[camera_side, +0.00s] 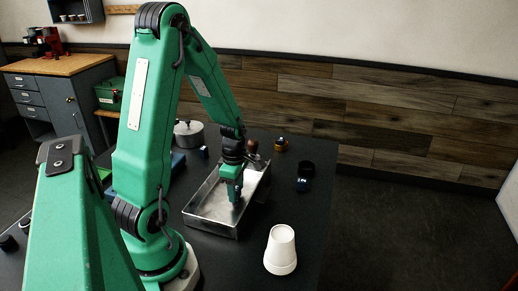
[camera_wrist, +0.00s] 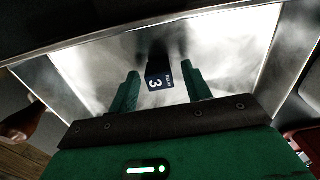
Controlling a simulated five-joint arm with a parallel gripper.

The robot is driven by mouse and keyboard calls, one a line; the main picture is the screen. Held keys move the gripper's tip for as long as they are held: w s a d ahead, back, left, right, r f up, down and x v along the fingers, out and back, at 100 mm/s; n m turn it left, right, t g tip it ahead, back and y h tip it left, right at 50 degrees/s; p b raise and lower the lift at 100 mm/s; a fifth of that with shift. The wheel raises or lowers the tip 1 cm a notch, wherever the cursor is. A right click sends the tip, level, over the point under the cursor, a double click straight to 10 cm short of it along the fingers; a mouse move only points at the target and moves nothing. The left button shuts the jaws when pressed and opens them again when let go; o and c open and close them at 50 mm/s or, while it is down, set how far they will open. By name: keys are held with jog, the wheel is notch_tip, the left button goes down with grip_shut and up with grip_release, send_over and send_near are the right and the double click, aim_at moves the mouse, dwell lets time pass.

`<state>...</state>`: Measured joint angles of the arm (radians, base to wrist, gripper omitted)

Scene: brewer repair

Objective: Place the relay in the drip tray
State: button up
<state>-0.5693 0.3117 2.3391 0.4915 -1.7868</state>
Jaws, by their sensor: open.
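The drip tray (camera_side: 208,229) is a shiny rectangular metal tray on the dark table in the side view. Its bright floor (camera_wrist: 228,62) and walls fill much of the wrist view. The relay (camera_wrist: 159,79), a small dark block with a white "3" on it, is inside the tray's outline between my fingers. My gripper (camera_side: 235,197) points down into the tray. In the wrist view its green fingers stand apart, with a gap showing on both sides of the relay. The relay cannot be made out in the side view. Its contact with the tray floor is hard to judge.
Stacked white cups (camera_side: 281,250) stand right of the tray's near end. A dark mug (camera_side: 304,182) and a small brass-coloured item (camera_side: 281,145) are to the right and behind. A metal pot (camera_side: 188,134) stands behind left. A brown handle (camera_side: 252,147) rises by the tray's far end.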

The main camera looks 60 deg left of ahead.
aim_at(238, 190)
notch_tip(238, 190, up, 12)
dwell(0.7)
dwell(0.5)
jog(key=s+d+r+m+t, duration=0.2)
jog(key=d+r+m, duration=0.3)
jog(key=m, duration=0.8)
jog(key=s+d+r+m+t, duration=0.2)
jog(key=d+r+m, duration=0.4)
jog(key=d+m, duration=0.6)
jog(key=shift+s+m+t, duration=0.2)
jog(key=shift+m+t, duration=0.6)
jog(key=shift+m, duration=0.2)
